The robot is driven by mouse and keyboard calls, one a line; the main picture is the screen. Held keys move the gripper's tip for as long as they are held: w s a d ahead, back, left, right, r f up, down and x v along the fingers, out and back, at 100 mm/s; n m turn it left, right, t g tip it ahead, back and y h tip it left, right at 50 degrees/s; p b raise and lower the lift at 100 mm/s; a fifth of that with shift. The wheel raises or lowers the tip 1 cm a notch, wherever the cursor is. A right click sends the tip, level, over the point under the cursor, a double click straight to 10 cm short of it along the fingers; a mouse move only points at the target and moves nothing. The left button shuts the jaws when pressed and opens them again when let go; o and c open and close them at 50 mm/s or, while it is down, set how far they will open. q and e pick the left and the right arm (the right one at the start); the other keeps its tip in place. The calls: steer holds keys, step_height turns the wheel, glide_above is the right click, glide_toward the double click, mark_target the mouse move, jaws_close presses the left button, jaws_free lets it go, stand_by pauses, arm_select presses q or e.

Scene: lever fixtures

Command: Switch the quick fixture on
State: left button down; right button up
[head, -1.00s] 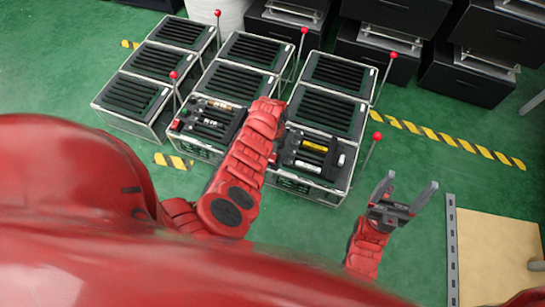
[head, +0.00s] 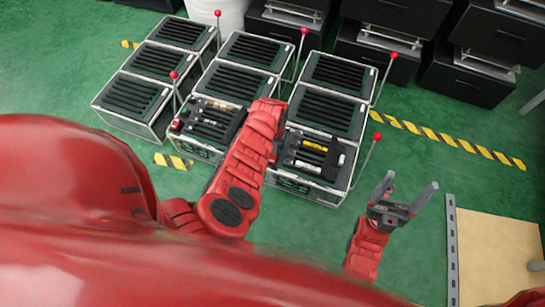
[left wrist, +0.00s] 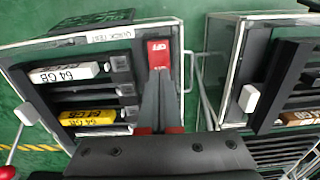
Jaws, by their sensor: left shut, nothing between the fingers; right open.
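The quick fixture, labelled "QUICK TEST" (left wrist: 110,37), fills the left of the left wrist view and holds white and yellow 64 GB sticks. In the head view it appears to be the front right box (head: 318,190). Its red switch (left wrist: 158,47) shows the word OFF. My left gripper (left wrist: 160,78) is shut and empty, its fingertips at the lower end of the switch; I cannot tell whether they touch. In the head view my forearm hides that gripper. My right gripper (head: 410,182) is open and empty, over the floor right of the fixture.
A neighbouring fixture (left wrist: 225,60) stands close on the right in the left wrist view. A lever with a red ball (head: 377,136) rises at the quick fixture's right side. More slotted boxes (head: 330,72) stand behind. Green floor is clear around my right gripper; a tan board (head: 495,255) lies right.

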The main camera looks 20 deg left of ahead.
arm_select(q)
steer(key=shift+f+b, duration=0.85)
steer(key=shift+f, duration=0.2)
stand_by(0.8)
steer(key=shift+r, duration=0.1)
step_height(320, 180, up, 7)
steer(key=p, duration=0.7)
stand_by(0.4)
